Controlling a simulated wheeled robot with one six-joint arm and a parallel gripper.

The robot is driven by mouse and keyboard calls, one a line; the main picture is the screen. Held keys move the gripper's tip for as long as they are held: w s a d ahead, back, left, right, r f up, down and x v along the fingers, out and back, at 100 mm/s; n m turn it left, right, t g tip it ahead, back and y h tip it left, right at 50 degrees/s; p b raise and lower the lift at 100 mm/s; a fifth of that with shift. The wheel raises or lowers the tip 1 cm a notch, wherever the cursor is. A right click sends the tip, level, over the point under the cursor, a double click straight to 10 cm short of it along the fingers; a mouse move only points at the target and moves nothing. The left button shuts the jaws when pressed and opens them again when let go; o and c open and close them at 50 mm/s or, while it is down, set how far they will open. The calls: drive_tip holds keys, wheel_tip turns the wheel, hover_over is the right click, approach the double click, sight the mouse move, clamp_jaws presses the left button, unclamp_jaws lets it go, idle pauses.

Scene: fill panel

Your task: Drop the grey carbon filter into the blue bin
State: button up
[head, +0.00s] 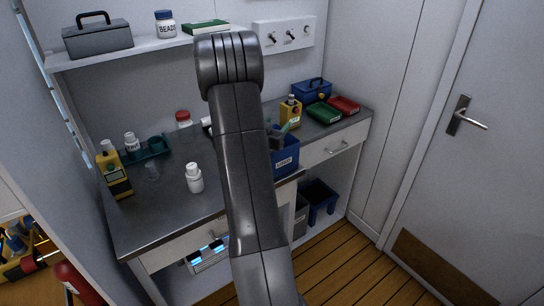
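No grey carbon filter can be made out; my arm hides the middle of the counter. A dark blue open bin (321,203) stands low under the right part of the counter, beside a grey bin (300,217). A blue labelled box (286,160) sits on the counter right of my arm, partly hidden by it, with some items sticking out. My arm rises through the middle of the view and my gripper is not seen.
The grey counter (152,208) holds a white bottle (194,178), a yellow device (115,175), a teal tray (157,149), a yellow container (291,111), and green (323,113) and red (345,106) boxes. A shelf (150,46) hangs above. A door (490,130) stands right.

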drive_tip(key=b+v, duration=0.3)
drive_tip(key=v, duration=1)
drive_tip(key=shift+s+a, duration=0.2)
drive_tip(key=shift+s, duration=0.2)
drive_tip(key=p+x, duration=0.3)
drive_tip(key=x, duration=1.1)
wheel_tip(320, 180, up, 4)
drive_tip(key=p, duration=0.2)
drive_tip(key=shift+s+p, duration=0.1)
drive_tip(key=shift+p, duration=0.2)
drive_tip(key=shift+r+p, duration=0.3)
drive_tip(key=shift+r, duration=0.3)
